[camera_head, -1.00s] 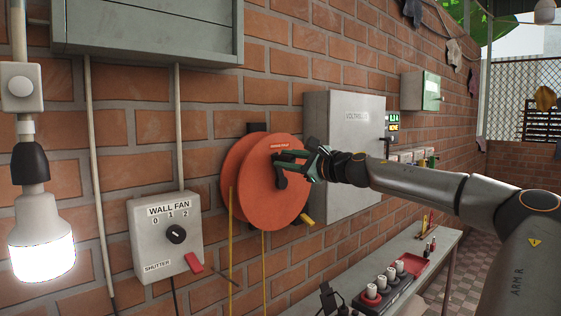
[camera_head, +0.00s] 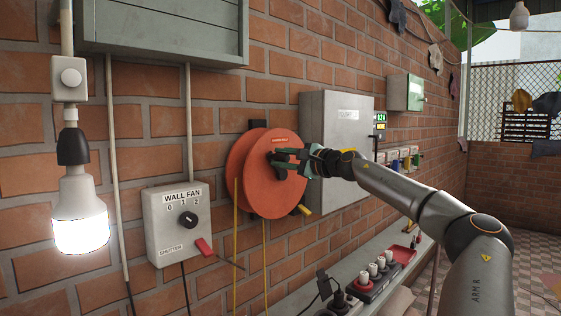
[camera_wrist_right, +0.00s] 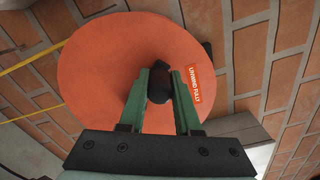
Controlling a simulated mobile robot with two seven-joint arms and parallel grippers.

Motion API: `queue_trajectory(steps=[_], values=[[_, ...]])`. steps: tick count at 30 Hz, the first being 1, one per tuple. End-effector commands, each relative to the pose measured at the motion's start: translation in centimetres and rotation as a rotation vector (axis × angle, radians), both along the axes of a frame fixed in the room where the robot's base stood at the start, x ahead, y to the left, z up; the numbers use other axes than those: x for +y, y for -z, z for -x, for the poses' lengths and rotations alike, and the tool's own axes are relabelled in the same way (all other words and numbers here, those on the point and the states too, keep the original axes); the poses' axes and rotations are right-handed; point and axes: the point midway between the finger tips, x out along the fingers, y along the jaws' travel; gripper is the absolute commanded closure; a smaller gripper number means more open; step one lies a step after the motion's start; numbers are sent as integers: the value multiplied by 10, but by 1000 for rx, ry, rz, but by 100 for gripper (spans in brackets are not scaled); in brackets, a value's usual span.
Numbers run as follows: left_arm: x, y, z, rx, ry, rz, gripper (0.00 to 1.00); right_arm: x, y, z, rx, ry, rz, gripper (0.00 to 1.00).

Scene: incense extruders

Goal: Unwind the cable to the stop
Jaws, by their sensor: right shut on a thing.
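The orange cable reel (camera_head: 284,196) is on the brick wall, with a red label (camera_head: 279,139) near its top. In the right wrist view the label (camera_wrist_right: 195,84) reads "UNWIND FULLY". Yellow cable (camera_head: 236,240) hangs from the reel's left side in two lines. The crank behind the fingers is largely hidden. My left gripper is not in view.
A wall fan switch box (camera_head: 165,222) with a red lever is left of the reel. A grey voltage cabinet (camera_head: 350,115) is close on its right. A lit lamp (camera_head: 80,220) hangs at far left. A shelf (camera_head: 290,300) with sockets and plugs runs below.

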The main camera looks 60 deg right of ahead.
Motion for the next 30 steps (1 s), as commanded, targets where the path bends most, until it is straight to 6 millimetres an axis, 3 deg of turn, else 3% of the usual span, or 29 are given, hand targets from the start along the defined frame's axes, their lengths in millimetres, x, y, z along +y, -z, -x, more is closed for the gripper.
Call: queue_trajectory(steps=[15, 30], values=[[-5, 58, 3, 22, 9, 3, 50, 16, 33, -5, 106, -4, 448, 100], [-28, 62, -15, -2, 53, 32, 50, 22, 56, -7, 190, -3, 796, 100]])
